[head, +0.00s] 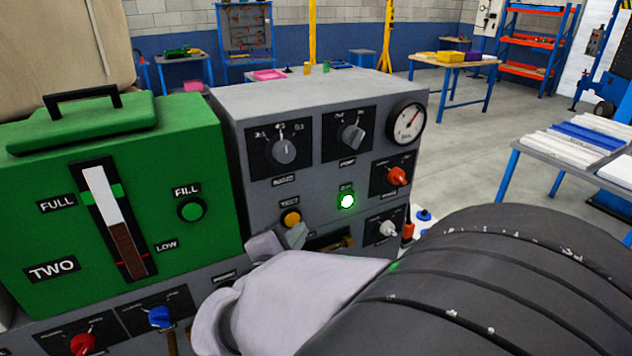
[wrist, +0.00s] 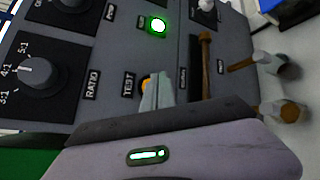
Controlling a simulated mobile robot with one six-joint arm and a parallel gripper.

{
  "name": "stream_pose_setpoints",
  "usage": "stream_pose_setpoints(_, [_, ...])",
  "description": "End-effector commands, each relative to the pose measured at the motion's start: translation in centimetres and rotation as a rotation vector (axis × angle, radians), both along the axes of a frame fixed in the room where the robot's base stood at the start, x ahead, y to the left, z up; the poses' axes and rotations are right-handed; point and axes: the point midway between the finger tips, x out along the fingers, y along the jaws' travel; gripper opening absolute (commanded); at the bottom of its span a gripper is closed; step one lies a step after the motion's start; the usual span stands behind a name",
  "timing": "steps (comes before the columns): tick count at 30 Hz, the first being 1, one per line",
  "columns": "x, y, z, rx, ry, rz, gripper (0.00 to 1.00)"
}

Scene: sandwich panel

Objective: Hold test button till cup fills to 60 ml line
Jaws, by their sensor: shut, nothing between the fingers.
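The yellow-orange test button (head: 291,218) is on the front of a grey control panel, under a TEST label. In the wrist view, the button (wrist: 146,83) shows only as a sliver behind my fingertips. My gripper (head: 292,236) is shut and empty, its pale fingertips at the button's lower edge. In the wrist view, the gripper tips (wrist: 156,92) overlap the button. I cannot tell whether they touch it or press it in. I cannot make out the cup or its 60 ml line in either view; my arm hides the area below the button.
A green lamp (head: 346,200) is lit right of the button. Knobs, a red switch (head: 397,176) and a round gauge (head: 406,124) crowd the panel. A green tank (head: 120,200) marked TWO stands at left. A brass-brown lever (wrist: 206,65) is close beside the gripper.

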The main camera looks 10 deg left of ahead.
Motion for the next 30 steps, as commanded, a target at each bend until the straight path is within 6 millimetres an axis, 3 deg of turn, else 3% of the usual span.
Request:
stream_pose_setpoints(7, [-0.3, -0.2, 0.0, 0.000, 0.000, 0.000, 0.00])
stream_pose_setpoints(21, [-3.9, -2.7, 0.0, 0.001, 0.001, -0.001, 0.00])
stream_pose_setpoints(30, [-4.1, -2.8, 0.0, 0.000, 0.001, -0.001, 0.00])
